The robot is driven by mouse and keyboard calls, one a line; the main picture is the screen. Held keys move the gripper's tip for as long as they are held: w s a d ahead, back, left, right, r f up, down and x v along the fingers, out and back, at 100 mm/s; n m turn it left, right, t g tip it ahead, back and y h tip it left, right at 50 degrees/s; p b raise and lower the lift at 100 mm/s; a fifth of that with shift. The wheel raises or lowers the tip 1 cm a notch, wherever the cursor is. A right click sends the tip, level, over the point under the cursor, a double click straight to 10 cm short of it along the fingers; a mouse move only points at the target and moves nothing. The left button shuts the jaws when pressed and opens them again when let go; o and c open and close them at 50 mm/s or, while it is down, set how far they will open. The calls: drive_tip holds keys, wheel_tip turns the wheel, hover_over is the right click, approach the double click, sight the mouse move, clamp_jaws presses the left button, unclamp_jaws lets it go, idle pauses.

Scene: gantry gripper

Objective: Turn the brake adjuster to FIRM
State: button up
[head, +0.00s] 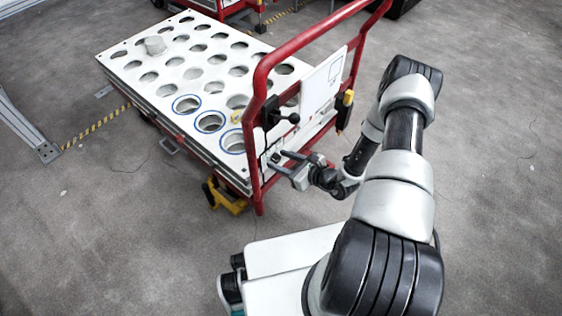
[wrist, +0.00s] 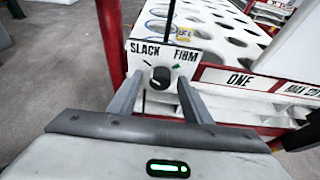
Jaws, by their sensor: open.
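The brake adjuster (wrist: 160,77) is a dark round knob on a white plate (wrist: 188,58) lettered SLACK on the left and FIRM on the right, seen in the wrist view. A light mark on the knob points up, between the two words. A small green mark lies under FIRM. My gripper (wrist: 158,88) is open, with one finger on each side of the knob; I cannot tell whether they touch it. In the head view my gripper (head: 284,164) is at the near end of the cart, low beside its red frame. The knob is too small to make out there.
The cart's white deck (head: 165,62) has rows of round holes, some ringed blue. Its red handle frame (head: 262,95) rises beside my gripper, with a black ball-ended lever (head: 293,118) above and a white panel (head: 322,82). Open floor lies at right.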

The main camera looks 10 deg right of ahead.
drive_tip(key=shift+w, duration=0.1)
drive_tip(key=c, duration=1.1)
drive_tip(key=shift+o, duration=0.2)
